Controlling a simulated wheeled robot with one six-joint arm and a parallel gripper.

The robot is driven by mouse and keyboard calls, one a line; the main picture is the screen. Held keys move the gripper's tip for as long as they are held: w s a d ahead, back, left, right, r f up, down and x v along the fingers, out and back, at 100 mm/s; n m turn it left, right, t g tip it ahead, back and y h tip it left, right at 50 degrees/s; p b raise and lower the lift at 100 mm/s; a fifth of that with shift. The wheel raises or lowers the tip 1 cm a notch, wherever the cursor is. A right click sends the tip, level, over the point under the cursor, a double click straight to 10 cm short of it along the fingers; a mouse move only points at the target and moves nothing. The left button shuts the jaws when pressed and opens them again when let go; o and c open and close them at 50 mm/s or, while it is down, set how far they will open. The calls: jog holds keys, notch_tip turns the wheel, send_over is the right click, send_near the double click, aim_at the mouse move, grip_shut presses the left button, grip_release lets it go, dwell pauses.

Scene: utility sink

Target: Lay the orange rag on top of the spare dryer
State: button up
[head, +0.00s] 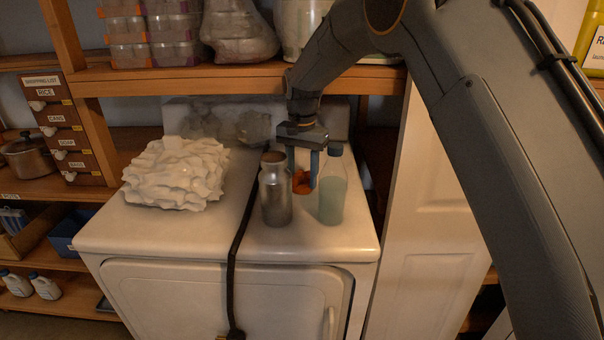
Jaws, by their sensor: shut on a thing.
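The spare dryer (180,236) is white and stands in the middle of the head view. The orange rag (301,184) shows as a small bunched patch between my gripper's fingers, low over the back right of the dryer top. My gripper (303,176) points down and is shut on the rag. A metal bottle and a clear bottle stand in front and hide part of the rag and fingers. I cannot tell whether the rag touches the dryer top.
The metal bottle (276,190) and the clear bottle with pale green liquid (332,188) stand close to my gripper. A crumpled white cloth (176,172) lies on the dryer's left. A black strap (239,245) hangs over the front. A wooden shelf (230,80) runs above the back.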

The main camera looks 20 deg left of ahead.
aim_at(302, 181)
jog(key=o, duration=1.1)
notch_tip(302, 181, up, 12)
jog(key=b, duration=0.5)
jog(key=s+d+f, duration=0.2)
jog(key=d+f, duration=0.1)
jog(key=d, duration=0.5)
jog(key=s+d+f, duration=0.2)
jog(key=d+f, duration=0.1)
jog(key=d, duration=0.4)
jog(key=s+d+f, duration=0.2)
jog(key=d+f, duration=0.1)
jog(key=d, duration=0.5)
jog(key=shift+n+t, duration=0.8)
jog(key=shift+n, duration=0.1)
jog(key=s+d+f, duration=0.3)
jog(key=s+d, duration=0.2)
jog(key=s, duration=0.1)
jog(key=s+d+f, duration=0.2)
jog(key=s+d, duration=0.3)
jog(key=s, duration=0.1)
jog(key=s+d+f, duration=0.3)
jog(key=s+d, duration=0.2)
jog(key=s, duration=0.1)
jog(key=shift+s+f, duration=0.35)
jog(key=shift+s, duration=0.05)
